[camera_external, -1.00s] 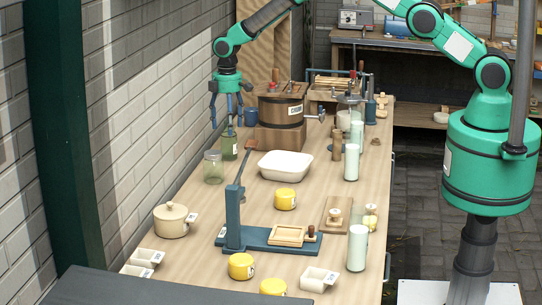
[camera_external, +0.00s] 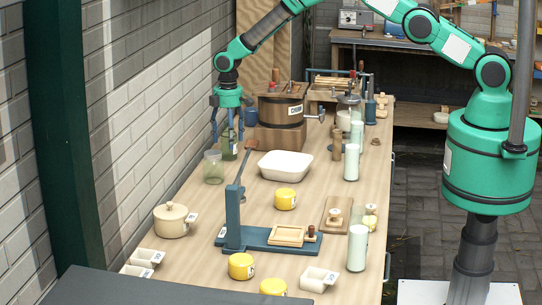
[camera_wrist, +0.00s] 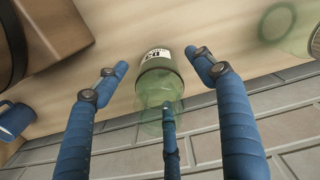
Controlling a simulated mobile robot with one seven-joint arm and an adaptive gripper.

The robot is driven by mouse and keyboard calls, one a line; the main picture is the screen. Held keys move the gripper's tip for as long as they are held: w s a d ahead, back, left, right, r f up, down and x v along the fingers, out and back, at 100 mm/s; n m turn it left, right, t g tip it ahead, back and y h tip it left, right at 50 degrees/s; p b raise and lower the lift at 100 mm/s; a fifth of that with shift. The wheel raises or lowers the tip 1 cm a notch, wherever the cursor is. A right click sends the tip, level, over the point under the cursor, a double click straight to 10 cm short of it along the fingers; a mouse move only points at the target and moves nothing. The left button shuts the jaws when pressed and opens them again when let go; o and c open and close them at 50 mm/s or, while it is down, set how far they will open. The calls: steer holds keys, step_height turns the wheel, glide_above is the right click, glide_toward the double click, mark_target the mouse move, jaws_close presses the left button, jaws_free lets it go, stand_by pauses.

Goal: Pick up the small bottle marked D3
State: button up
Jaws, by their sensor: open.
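The small green glass bottle (camera_external: 229,151) stands upright near the wall side of the table, beside a clear jar. In the wrist view the bottle (camera_wrist: 158,82) shows a white label that seems to read D3. My gripper (camera_external: 228,138) is open, pointing down, with its blue fingers around the bottle's upper part in the external view. In the wrist view my gripper's (camera_wrist: 160,76) fingers are spread on either side of the bottle, with a third finger overlapping its near end. Whether any finger touches the glass cannot be told.
A clear jar (camera_external: 213,168) stands just in front of the bottle. A wooden churn (camera_external: 281,108) and a blue mug (camera_external: 251,117) stand right of and behind it. The brick wall (camera_external: 165,125) is close on the left. A white basin (camera_external: 285,165) sits to the right.

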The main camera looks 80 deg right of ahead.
stand_by(0.3)
steer(key=c, duration=1.4)
steer(key=shift+r, duration=0.1)
steer(key=shift+r, duration=4.95)
